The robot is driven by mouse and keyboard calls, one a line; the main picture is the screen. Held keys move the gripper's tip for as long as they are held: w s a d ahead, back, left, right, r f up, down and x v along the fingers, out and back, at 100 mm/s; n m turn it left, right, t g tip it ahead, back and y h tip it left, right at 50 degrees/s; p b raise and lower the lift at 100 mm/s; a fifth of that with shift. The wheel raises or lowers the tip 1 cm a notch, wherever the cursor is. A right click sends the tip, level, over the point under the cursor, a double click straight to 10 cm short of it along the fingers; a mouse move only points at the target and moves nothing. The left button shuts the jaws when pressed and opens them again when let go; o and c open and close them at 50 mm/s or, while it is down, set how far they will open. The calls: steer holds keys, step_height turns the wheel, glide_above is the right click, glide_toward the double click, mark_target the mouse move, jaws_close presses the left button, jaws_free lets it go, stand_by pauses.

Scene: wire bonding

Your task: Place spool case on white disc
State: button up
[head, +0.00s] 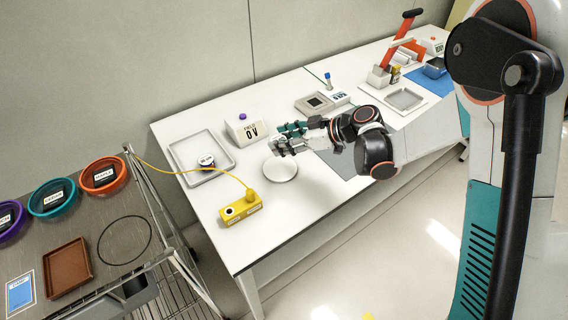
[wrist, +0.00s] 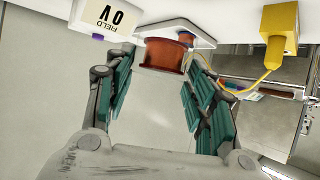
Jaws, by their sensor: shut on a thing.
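My gripper (head: 281,147) has its teal-padded fingers shut on a reddish-brown round spool case (wrist: 163,56), which sits between the fingertips in the wrist view. The white disc (head: 282,170) lies on the white table, just in front of and below my gripper.
A grey-white tray (head: 188,177) with a spool (head: 207,160) is left of the disc. A "0V" block (head: 243,131) stands behind, and a yellow block (head: 240,208) with a yellow cable stands front left. Bowls (head: 104,175) are on a cart at left. More trays and devices stand right.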

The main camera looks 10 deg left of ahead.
steer(key=shift+f+b, duration=1.2)
steer(key=shift+f, duration=2.8)
steer(key=shift+f, duration=0.1)
steer(key=o, duration=1.1)
steer(key=shift+c, duration=0.2)
steer(key=shift+r, duration=0.2)
steer(key=p+v, duration=0.3)
steer(key=v, duration=0.9)
